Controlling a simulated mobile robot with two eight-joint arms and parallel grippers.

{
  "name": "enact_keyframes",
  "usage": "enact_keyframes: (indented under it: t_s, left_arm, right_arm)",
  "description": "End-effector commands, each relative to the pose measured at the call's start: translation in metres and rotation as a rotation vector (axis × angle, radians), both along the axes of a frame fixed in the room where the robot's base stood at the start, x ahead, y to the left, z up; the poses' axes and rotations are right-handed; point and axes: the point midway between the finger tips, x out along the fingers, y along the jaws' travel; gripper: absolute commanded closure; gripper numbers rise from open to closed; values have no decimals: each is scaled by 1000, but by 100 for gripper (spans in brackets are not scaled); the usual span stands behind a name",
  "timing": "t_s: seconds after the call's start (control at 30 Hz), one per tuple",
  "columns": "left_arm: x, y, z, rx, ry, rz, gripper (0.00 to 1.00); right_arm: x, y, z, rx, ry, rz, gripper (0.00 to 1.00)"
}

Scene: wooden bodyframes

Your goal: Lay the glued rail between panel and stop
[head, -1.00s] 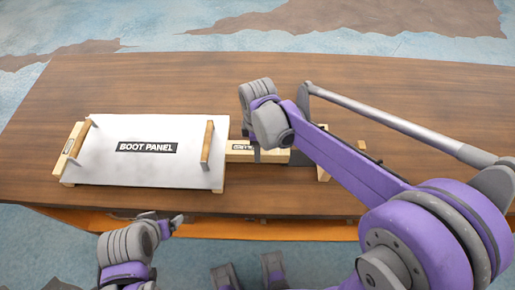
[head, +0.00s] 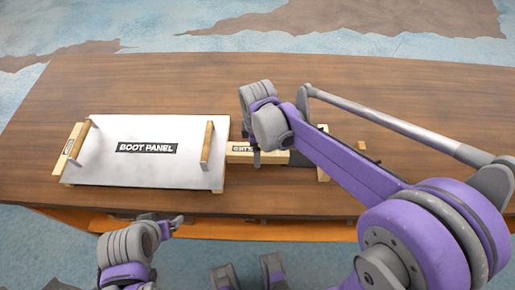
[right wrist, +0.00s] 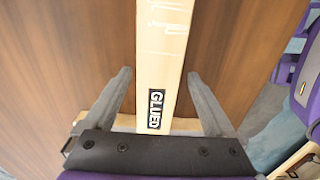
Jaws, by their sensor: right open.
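The white boot panel (head: 110,172) lies on the table at the left, with wooden battens along its two sides. The pale wooden glued rail (head: 272,157) lies just right of the panel, partly hidden by my right arm. In the right wrist view the rail (right wrist: 161,55) runs up between the two fingers of my right gripper (right wrist: 159,76), with a gap on each side. My right gripper is open. A wooden piece, perhaps the stop (head: 323,172), shows at the rail's right end, mostly covered. My left gripper (head: 163,220) hangs off the table's front edge; its jaw opening is unclear.
The brown table (head: 170,80) is clear behind the panel and rail. The orange front edge (head: 270,230) of the table runs below the work.

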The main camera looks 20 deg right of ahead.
Motion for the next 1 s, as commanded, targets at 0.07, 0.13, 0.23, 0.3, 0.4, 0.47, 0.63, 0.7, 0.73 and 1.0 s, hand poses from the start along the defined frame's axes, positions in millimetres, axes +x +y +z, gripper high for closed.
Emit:
enact_keyframes:
  t_s: [0.07,0.13,0.23,0.3,0.4,0.47,0.63,0.7,0.73,1.0]
  left_arm:
    - [0,0,2,0,-1,0,10]
    - [1,0,4,0,-1,0,10]
    - [1,0,7,0,-2,0,10]
    - [1,0,9,0,-3,0,10]
    - [2,0,11,0,-4,0,10]
    - [2,0,12,0,-4,0,10]
    - [2,0,14,0,-5,0,10]
    - [2,0,14,0,-5,0,10]
    - [2,0,14,0,-5,0,10]
    - [2,0,14,0,-5,0,10]
  right_arm:
    - [0,0,11,0,0,0,11]
    - [0,0,24,0,0,0,11]
    - [0,0,46,0,0,0,11]
    - [0,0,62,0,0,0,11]
    - [0,0,83,0,0,0,11]
    - [0,0,93,0,0,0,11]
    - [0,0,113,0,0,0,11]
    - [0,0,117,0,0,0,11]
    - [0,0,118,0,0,0,11]
    - [-28,-15,111,17,-70,-207,11]
